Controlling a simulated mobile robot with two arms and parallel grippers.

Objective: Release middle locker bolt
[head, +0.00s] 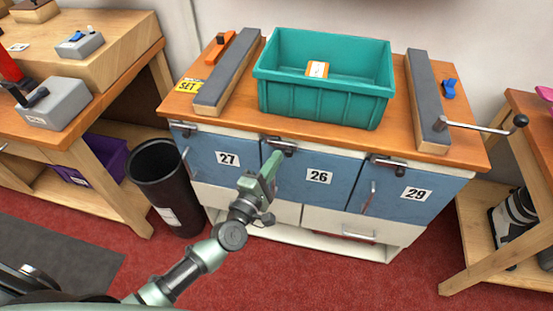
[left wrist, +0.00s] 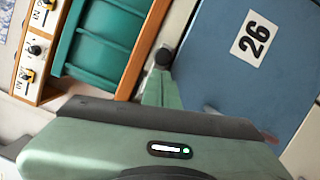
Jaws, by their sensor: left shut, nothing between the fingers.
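The middle locker (head: 320,180) is a blue door marked 26, and it looks closed. Its bolt (head: 284,144) is a dark bar on a metal plate at the door's upper left corner. My left gripper (head: 274,160) is shut and empty, with its fingertips just below the bolt. In the left wrist view, the dark round end of the bolt (left wrist: 163,57) shows right at the tips of the left gripper (left wrist: 158,78); I cannot tell whether they touch. The 26 label (left wrist: 254,38) is to the right there. My right gripper is not in view.
Lockers 27 (head: 215,158) and 29 (head: 400,195) flank the middle one, each with a similar bolt on top. A teal crate (head: 325,100) stands on the wooden top (head: 420,160) above. A black bin (head: 165,180) stands on the left. The floor in front is clear.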

